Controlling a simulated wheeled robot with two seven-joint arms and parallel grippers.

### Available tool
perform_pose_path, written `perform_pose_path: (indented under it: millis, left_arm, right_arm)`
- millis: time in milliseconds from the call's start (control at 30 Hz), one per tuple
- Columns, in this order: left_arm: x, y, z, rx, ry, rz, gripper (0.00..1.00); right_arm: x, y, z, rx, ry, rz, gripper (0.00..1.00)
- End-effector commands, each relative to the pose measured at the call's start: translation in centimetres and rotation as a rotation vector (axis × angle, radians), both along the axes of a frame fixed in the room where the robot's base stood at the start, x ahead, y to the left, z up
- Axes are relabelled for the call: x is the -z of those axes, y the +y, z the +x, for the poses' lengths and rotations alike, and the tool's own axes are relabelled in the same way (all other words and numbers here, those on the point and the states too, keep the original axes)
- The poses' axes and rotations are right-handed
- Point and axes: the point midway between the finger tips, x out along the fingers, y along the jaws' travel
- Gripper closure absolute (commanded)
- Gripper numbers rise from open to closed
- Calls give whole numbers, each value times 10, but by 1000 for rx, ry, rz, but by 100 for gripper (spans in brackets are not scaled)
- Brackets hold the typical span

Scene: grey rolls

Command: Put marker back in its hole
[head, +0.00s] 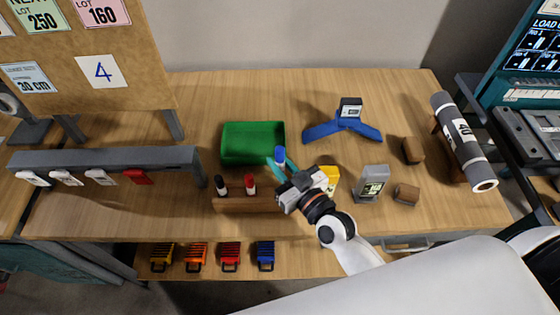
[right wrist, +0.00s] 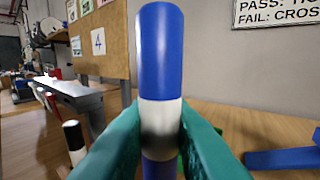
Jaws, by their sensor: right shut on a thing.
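A blue marker with a white band (head: 280,154) stands roughly upright in my right gripper (head: 279,166). In the right wrist view the teal fingers (right wrist: 161,140) are shut on the white band of the marker (right wrist: 160,55). A wooden holder (head: 245,205) lies to the left of and below the gripper in the head view. A black marker (head: 221,185) and a red marker (head: 250,184) stand in it. My right wrist hides the right end of the holder, so its holes there do not show. My left gripper is out of view.
A green tray (head: 228,154) lies behind the holder. A yellow item (head: 331,177) and a grey device (head: 372,184) stand to the right, with brown blocks (head: 413,151) farther right. A blue stand (head: 343,125) is at the back. A grey rack (head: 105,157) is at left.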

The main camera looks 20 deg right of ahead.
Motion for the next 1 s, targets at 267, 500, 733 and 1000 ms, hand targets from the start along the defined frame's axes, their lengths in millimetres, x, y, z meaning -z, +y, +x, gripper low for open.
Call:
perform_pose_path:
  millis: [267, 500, 733, 1000]
  left_arm:
    - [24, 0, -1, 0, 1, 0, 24]
    - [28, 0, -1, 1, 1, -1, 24]
    - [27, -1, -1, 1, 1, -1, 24]
    - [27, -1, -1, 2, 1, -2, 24]
  right_arm:
    - [30, 0, 0, -1, 0, -1, 100]
    - [37, 0, 0, -1, 0, -1, 100]
    - [36, 0, 0, -1, 0, 0, 100]
    - [36, 0, 0, -1, 0, 0, 100]
